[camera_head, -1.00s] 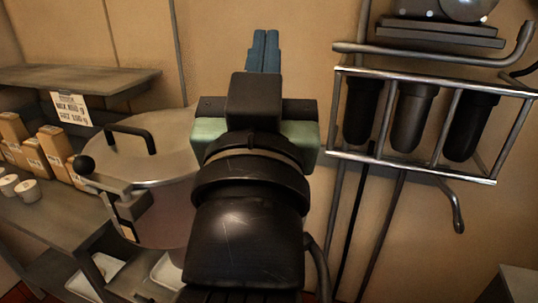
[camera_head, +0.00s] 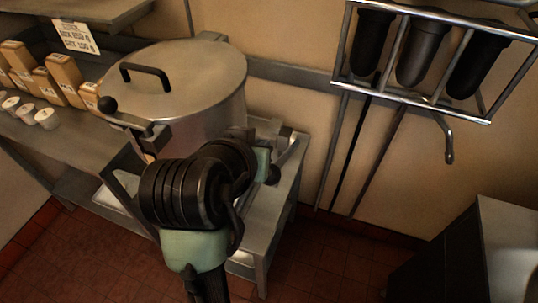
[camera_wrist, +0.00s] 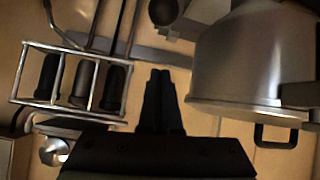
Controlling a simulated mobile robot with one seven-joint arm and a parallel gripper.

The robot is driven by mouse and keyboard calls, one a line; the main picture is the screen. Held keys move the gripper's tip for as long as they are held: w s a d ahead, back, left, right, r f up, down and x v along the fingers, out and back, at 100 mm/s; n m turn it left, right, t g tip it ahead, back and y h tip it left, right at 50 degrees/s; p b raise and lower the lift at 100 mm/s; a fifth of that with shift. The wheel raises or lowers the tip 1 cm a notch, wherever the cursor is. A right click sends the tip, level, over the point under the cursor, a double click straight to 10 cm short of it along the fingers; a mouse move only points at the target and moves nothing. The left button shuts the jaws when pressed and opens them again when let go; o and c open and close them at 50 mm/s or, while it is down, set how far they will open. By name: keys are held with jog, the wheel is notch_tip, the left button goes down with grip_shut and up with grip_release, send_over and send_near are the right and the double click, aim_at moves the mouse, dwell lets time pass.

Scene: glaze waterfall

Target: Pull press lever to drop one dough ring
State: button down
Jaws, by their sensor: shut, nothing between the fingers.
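A large metal drum (camera_head: 205,105) with a flat lid and a black handle stands on a metal bench in the head view. A lever with a black ball knob (camera_head: 107,104) sticks out at its near left. A second dark ball (camera_head: 272,175) shows right of the drum's base, by my wrist; a dark ball (camera_wrist: 163,12) also shows at the top of the wrist view. I cannot tell which one belongs to the press lever. My gripper (camera_wrist: 160,76) is shut and empty, apart from the drum (camera_wrist: 245,65). In the head view my arm hides its fingers. No dough ring is visible.
Boxes (camera_head: 65,72) and white cups (camera_head: 46,118) stand on the bench at left. A metal rack (camera_head: 405,75) with dark cylinders and hanging rods is on the wall at right. A dark cabinet (camera_head: 450,250) is at lower right. Open tiled floor lies between.

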jog(key=w+f+p, duration=0.1)
jog(key=f, duration=0.1)
jog(key=w+d+f+p, duration=0.1)
jog(key=w+f, duration=0.1)
jog(key=w+f+p, duration=0.1)
jog(key=f, duration=0.2)
jog(key=shift+w+d+f, duration=0.1)
jog(key=shift+w+d, duration=0.15)
jog(key=shift+w, duration=0.05)
jog(key=shift+s+f, duration=0.3)
jog(key=shift+s, duration=0.1)
jog(key=shift+f, duration=0.1)
